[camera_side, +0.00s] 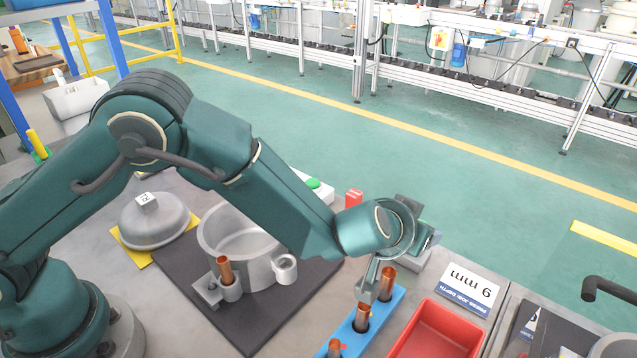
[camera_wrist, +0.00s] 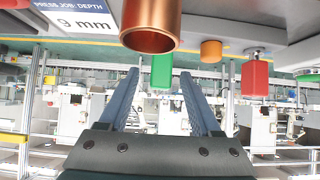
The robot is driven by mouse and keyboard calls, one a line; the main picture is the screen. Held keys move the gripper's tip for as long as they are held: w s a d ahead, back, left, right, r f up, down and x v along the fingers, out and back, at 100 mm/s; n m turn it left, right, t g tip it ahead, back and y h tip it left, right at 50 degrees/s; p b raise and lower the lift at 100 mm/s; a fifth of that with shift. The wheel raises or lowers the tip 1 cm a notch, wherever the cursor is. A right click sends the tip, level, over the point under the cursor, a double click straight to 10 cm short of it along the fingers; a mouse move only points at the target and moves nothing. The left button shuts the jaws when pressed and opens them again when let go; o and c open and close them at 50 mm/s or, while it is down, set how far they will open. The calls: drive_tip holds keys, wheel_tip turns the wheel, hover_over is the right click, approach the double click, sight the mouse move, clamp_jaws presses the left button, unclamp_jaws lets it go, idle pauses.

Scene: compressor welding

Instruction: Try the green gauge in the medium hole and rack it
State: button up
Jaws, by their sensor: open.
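The green gauge (camera_wrist: 161,71) appears in the wrist view between the two fingers of my gripper (camera_wrist: 160,72). The fingers are apart, with a visible gap on each side of it. I cannot tell whether it is between the fingertips or beyond them. In the side view my wrist hides most of the gripper, and I cannot pick out the green gauge there. A red gauge-like piece (camera_wrist: 255,78) and an orange one (camera_wrist: 210,50) are to its right in the wrist view. I cannot make out the medium hole in either view.
A copper tube (camera_wrist: 150,25) looms close in the wrist view. The blue rack (camera_side: 386,318) holds copper tubes near my wrist. A red tray (camera_side: 440,330) and a 9 mm sign (camera_side: 470,287) lie to the right. A grey pot-shaped shell (camera_side: 212,238) stands on a dark mat (camera_side: 180,275).

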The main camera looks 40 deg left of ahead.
drive_tip(key=shift+x, duration=1.95)
clamp_jaws()
